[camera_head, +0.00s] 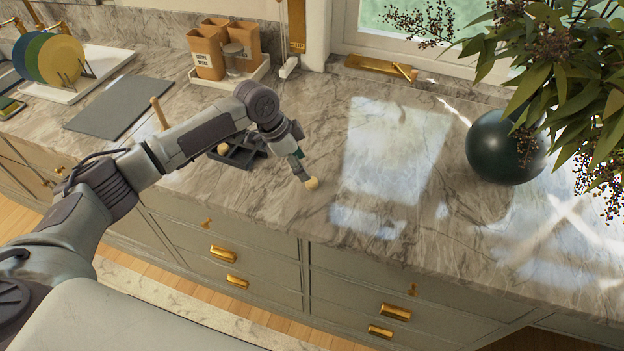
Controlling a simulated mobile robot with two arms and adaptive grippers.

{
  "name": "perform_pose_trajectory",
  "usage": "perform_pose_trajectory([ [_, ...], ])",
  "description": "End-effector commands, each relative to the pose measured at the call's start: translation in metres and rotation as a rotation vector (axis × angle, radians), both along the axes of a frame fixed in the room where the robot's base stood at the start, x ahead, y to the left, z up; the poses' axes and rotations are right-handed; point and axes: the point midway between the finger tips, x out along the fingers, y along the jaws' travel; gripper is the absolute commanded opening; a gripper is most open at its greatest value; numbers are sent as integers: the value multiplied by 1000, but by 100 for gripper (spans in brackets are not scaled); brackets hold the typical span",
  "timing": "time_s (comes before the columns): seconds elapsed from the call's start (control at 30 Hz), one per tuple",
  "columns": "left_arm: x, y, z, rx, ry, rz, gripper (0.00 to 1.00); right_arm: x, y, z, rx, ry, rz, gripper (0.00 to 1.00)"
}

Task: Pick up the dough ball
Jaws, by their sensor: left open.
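A small pale tan ball (312,184), which looks like the dough ball, is on the marble counter near its front edge. My left gripper (304,176) reaches down from the upper left, with its tip right at the ball. The left gripper is open; the fingers are small and overlap the ball's edge, so I cannot tell whether they touch it. My right gripper is not in view.
A dark round vase (505,147) with leafy branches stands at the right. Brown canisters (207,54) stand on a tray at the back. A grey mat (118,106) and a plate rack (85,72) are at the left. The counter right of the gripper is clear.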

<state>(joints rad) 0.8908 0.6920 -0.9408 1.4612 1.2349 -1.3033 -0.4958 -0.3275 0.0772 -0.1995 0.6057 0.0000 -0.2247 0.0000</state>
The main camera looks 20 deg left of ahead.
Motion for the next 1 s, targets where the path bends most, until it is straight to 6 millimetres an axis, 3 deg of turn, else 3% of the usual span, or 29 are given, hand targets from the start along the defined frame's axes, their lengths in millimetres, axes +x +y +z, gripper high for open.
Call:
perform_pose_trajectory([
  [0.17, 2, -5, -11, 0, -1, -2, 64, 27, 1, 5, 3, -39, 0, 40],
  [0.33, 2, -16, -28, 0, 3, -1, 64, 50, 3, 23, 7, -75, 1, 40],
  [0.53, 6, -24, -53, 2, 1, 1, 64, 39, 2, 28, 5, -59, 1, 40],
  [0.8, 7, -25, -58, 1, 0, 0, 64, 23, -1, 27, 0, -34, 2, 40],
  [1.0, 7, -25, -57, 1, 0, 0, 32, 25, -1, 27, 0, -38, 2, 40],
])
